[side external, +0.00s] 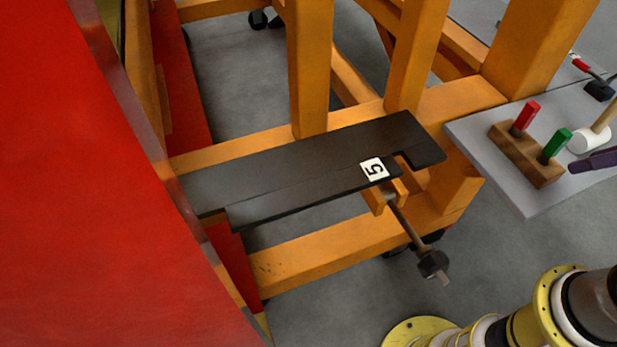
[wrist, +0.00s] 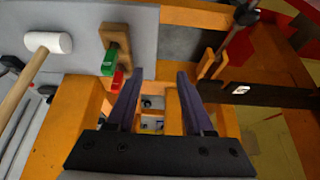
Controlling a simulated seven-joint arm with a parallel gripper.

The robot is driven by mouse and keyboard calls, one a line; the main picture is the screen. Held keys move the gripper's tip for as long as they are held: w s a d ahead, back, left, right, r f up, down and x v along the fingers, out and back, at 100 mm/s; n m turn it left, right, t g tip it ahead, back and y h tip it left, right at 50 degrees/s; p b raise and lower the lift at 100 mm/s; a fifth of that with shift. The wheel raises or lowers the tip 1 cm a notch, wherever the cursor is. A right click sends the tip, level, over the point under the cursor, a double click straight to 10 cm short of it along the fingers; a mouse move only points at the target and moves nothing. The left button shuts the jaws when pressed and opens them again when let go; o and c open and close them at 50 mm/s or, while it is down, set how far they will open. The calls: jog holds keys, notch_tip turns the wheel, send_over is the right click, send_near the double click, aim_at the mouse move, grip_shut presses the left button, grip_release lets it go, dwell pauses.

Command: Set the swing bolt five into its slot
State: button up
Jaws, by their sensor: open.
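The swing bolt five (side external: 408,225) is a brown rod with a dark nut at its outer end. In the side view it hangs from an orange bracket (side external: 378,200), tilted down and outward, clear of the slot. The slot (side external: 405,162) is a notch in the edge of the black plate beside the white label 5 (side external: 373,169). In the wrist view the bolt (wrist: 236,30) is at upper right, near the label (wrist: 241,89). My gripper (wrist: 157,75) is open and empty, with purple fingers apart from the bolt. One fingertip shows at the side view's right edge (side external: 595,160).
A grey tabletop (side external: 520,197) at right carries a wooden block (side external: 525,155) with red and green pegs and a white mallet (side external: 589,139). Orange frame beams (side external: 330,243) surround the plate. A large red panel (side external: 80,200) fills the left. Floor below the bolt is open.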

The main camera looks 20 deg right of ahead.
jog(key=c, duration=0.7)
jog(key=shift+s+a+m, duration=0.1)
jog(key=shift+a+m, duration=0.2)
grip_shut()
jog(key=a+f+m+g+y, duration=0.3)
jog(key=f+m+y, duration=0.3)
jog(key=f+m, duration=0.3)
jog(key=a+f+m+g+y, duration=0.4)
jog(key=f+m+y, duration=0.2)
jog(key=f+m, duration=0.3)
jog(key=shift+s+a+m+g, duration=0.15)
jog(key=shift+a+m+g, duration=0.15)
jog(key=shift+m, duration=0.4)
